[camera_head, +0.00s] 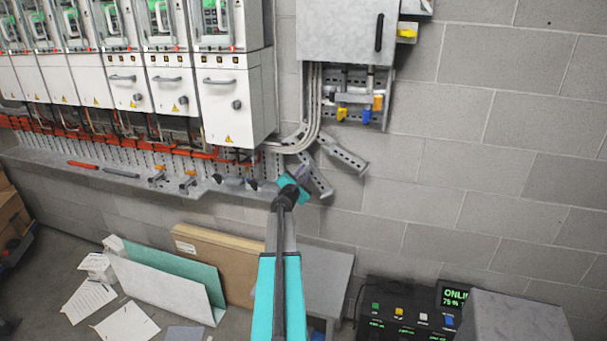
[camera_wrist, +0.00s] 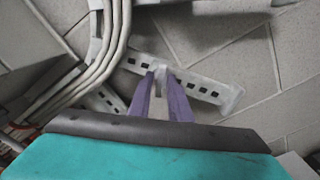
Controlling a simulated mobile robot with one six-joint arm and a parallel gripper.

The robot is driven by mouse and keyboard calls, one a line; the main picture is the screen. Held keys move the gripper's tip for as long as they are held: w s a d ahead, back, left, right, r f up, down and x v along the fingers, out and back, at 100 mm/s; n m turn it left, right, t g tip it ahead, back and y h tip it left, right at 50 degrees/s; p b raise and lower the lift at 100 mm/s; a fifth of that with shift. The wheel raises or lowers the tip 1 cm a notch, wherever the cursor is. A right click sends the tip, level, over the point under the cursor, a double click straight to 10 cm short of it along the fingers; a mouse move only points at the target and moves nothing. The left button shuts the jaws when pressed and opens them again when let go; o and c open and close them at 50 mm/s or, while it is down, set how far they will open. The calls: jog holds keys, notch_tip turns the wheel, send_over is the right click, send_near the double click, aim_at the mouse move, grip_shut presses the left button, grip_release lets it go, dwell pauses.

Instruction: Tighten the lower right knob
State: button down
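My gripper (camera_head: 297,178), teal with purple fingers, is in front of the right end of the grey metal rail, below the white cabinets. In the wrist view the two purple fingers (camera_wrist: 158,73) stand a little apart, with a light gap and nothing held between them. A dark round knob (camera_head: 237,104) is on the rightmost white cabinet door, up and left of my gripper. Similar knobs sit on the doors to its left (camera_head: 183,100). I cannot tell which knob the task names. No knob shows in the wrist view.
A slotted metal bracket (camera_head: 343,155) is just right of my gripper and behind the fingers in the wrist view (camera_wrist: 205,88). Bent grey conduits (camera_head: 303,138) run close by. Boards (camera_head: 165,285) lean below left; a black console (camera_head: 402,312) stands below right. The block wall right is clear.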

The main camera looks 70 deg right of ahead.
jog(key=shift+f+m+b, duration=0.25)
jog(key=shift+m+b, duration=0.55)
jog(key=shift+b, duration=1.1)
jog(key=m+b, duration=1.8)
jog(key=b, duration=1.2)
jog(key=shift+r, duration=0.15)
jog(key=shift+m+b, duration=0.3)
jog(key=shift+b, duration=0.1)
jog(key=c, duration=1.8)
grip_release()
jog(key=shift+r, duration=0.1)
jog(key=shift+a, duration=0.15)
